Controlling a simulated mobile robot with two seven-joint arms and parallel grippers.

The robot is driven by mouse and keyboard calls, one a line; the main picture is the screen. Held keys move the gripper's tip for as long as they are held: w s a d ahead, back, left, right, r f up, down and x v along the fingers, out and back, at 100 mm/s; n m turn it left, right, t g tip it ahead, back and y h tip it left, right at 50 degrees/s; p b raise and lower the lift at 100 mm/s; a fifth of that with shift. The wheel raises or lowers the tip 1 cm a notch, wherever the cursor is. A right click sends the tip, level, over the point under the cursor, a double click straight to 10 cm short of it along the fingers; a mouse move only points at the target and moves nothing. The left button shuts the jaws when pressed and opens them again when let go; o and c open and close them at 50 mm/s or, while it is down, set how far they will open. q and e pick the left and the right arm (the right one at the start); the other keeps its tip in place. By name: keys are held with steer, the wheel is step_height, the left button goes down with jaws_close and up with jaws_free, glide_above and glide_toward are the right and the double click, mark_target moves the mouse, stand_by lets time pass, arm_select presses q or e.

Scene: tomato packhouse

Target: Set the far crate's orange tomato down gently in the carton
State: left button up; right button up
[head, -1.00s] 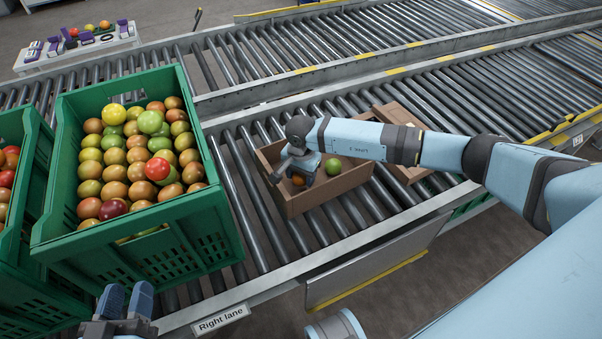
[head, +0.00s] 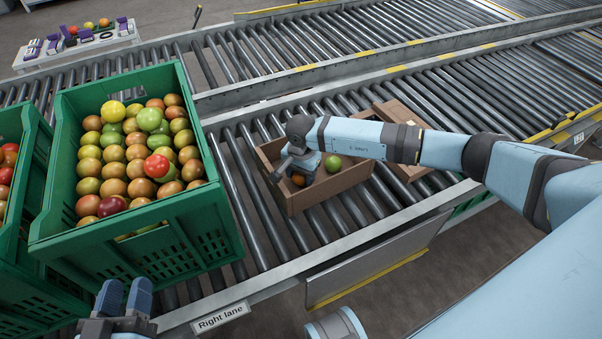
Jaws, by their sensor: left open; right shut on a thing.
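The carton (head: 320,195) is an open brown box on the right lane's rollers. My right gripper (head: 296,173) reaches down inside it and is shut on the orange tomato (head: 298,180), low in the carton's left part. My gripper and wrist partly hide the tomato, and I cannot tell whether it touches the carton's floor. A green tomato (head: 333,164) lies in the carton just right of the gripper. My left gripper (head: 125,298) is open and empty at the bottom left, in front of the large green crate (head: 150,232) full of mixed tomatoes.
Another green crate (head: 30,265) with red tomatoes stands at the left edge. A second brown carton (head: 396,112) sits behind my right forearm. The "Right lane" sign (head: 221,316) marks the near rail. A white bench (head: 78,50) with several items stands at the back left.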

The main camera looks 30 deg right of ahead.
steer(key=shift+f+b, duration=0.3)
steer(key=shift+f, duration=0.2)
steer(key=o, duration=0.8)
steer(key=c, duration=0.3)
steer(key=shift+c, duration=0.2)
steer(key=shift+r+p, duration=2.2)
steer(key=shift+r, duration=1.35)
